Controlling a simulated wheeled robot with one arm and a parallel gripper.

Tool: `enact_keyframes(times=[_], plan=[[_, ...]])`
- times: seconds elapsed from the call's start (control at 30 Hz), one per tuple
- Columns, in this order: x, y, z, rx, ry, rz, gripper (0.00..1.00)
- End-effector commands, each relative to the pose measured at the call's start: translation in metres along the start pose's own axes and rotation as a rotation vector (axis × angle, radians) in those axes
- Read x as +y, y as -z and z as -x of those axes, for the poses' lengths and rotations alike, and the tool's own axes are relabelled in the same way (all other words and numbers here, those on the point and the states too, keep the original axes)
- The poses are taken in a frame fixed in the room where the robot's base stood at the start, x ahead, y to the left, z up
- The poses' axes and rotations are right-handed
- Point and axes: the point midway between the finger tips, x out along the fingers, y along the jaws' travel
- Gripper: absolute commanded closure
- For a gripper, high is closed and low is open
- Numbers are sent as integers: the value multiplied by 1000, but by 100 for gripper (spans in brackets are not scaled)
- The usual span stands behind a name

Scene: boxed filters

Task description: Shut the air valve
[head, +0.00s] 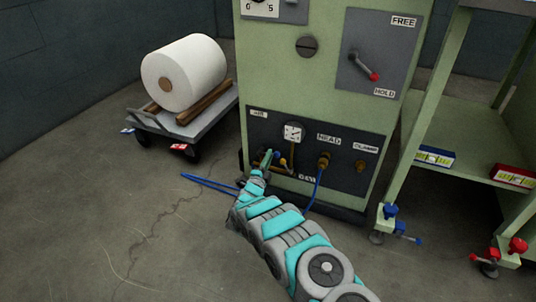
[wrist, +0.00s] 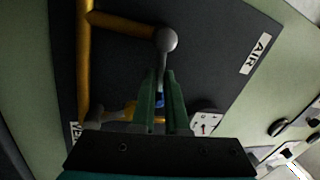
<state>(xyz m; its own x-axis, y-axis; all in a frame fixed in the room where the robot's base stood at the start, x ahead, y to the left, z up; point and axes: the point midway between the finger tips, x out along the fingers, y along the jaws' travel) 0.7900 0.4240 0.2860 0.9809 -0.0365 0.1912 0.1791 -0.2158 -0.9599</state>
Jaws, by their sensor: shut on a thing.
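The dark lower panel of the green machine has an AIR label (head: 259,113), which also shows in the wrist view (wrist: 254,54). In the wrist view the air valve has a grey round hub (wrist: 166,39) at the end of a yellow pipe, with a thin grey lever running from it between my fingers. A bit of blue shows between the fingers, probably the lever's grip. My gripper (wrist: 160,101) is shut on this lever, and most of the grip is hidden. In the head view my gripper (head: 267,161) is at the panel's left side and partly covers the valve.
A dial gauge (head: 293,133) sits close to the right of my gripper. Further right are a HEAD fitting (head: 323,161) with a blue hose and another brass fitting (head: 360,166). A cart (head: 207,115) with a white roll stands left; green shelving (head: 470,140) stands right.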

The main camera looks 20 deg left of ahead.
Motion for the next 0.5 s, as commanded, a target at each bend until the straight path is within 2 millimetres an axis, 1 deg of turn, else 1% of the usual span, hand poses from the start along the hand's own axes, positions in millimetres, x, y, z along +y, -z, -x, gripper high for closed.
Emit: enact_keyframes(times=[0.1, 0.2, 0.5], plan=[[5, 1, 1, 15, -4, -71, 100], [5, 0, 1, 26, -1, -124, 100], [11, -1, 3, 43, -3, -205, 100]])
